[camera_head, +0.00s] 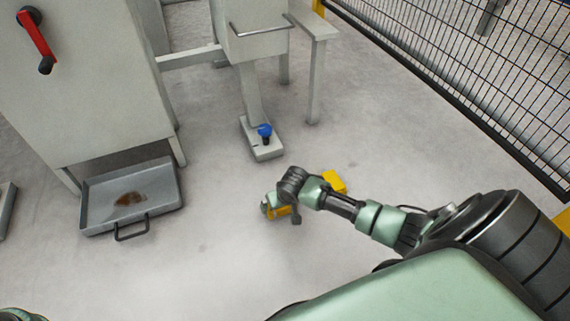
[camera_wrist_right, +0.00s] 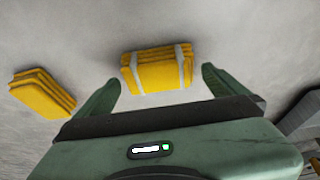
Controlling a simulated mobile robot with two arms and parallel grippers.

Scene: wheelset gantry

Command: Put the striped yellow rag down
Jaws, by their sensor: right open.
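The striped yellow rag (camera_wrist_right: 158,70), a folded yellow stack with two pale grey bands, appears to lie on the grey floor in the right wrist view. My right gripper (camera_wrist_right: 160,82) is open, with one finger on each side of the rag and a visible gap at both sides. In the head view the rag (camera_head: 280,212) shows partly behind my right gripper (camera_head: 268,208), low over the floor. My left gripper is not in view.
A plain yellow folded rag (camera_head: 334,181) lies close by; it also shows in the right wrist view (camera_wrist_right: 42,93). A grey tray (camera_head: 160,202) with a brown stain stands at left. A blue-knobbed pedal (camera_head: 265,131) stands behind. Mesh fencing (camera_head: 470,80) runs along the right.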

